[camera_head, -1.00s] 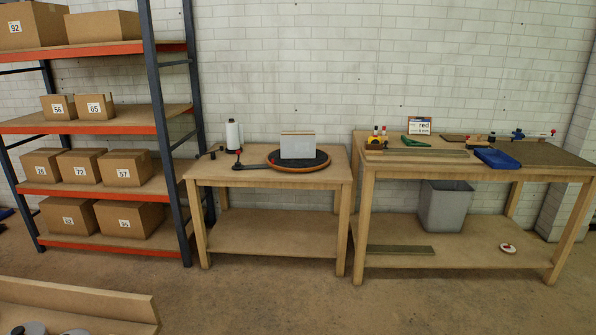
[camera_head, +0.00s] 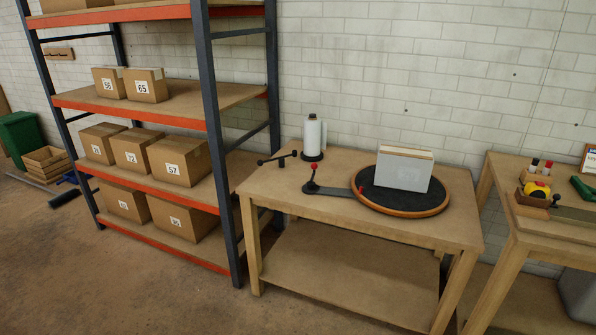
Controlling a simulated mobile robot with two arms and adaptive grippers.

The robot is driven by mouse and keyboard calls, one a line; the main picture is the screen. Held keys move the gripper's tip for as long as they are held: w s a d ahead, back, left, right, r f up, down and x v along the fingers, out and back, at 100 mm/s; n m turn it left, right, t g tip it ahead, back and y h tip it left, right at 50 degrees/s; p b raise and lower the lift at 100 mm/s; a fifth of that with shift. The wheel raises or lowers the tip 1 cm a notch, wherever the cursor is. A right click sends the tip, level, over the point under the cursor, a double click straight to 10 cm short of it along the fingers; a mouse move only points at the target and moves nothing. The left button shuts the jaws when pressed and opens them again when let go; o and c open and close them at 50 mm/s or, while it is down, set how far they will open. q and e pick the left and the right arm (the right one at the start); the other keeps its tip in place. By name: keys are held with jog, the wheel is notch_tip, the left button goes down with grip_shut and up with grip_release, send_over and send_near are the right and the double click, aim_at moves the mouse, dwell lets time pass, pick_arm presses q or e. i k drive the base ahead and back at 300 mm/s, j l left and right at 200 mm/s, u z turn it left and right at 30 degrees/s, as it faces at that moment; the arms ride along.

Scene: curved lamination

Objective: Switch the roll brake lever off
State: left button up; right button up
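A white roll (camera_head: 313,135) stands upright on a dark base at the back left of the middle wooden table (camera_head: 270,188). Left of it is a small black lever-like part (camera_head: 277,158) with round ends, which may be the roll brake lever; its setting is too small to tell. A black arm with a red-topped knob (camera_head: 313,180) lies in front of the roll and reaches to a round dark turntable (camera_head: 375,195) with an orange-brown rim. A grey-white box (camera_head: 404,168) stands on the turntable. Neither of my grippers is in view.
A shelf rack (camera_head: 228,150) with numbered cardboard boxes stands close to the left of the table. A second table (camera_head: 500,200) with a yellow tape measure (camera_head: 537,190) is at the right. The floor (camera_head: 150,290) in front is clear.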

aim_at(260, 163)
jog(key=i+l+u, duration=0.1)
jog(key=i+u, duration=0.15)
jog(key=i, duration=0.2)
jog(key=i+j+z, duration=0.3)
jog(key=i, duration=0.3)
jog(key=i+j+z, duration=0.3)
jog(key=i+j, duration=0.2)
jog(key=i+j+z, duration=0.1)
jog(key=j+z, duration=0.25)
jog(key=j, duration=0.75)
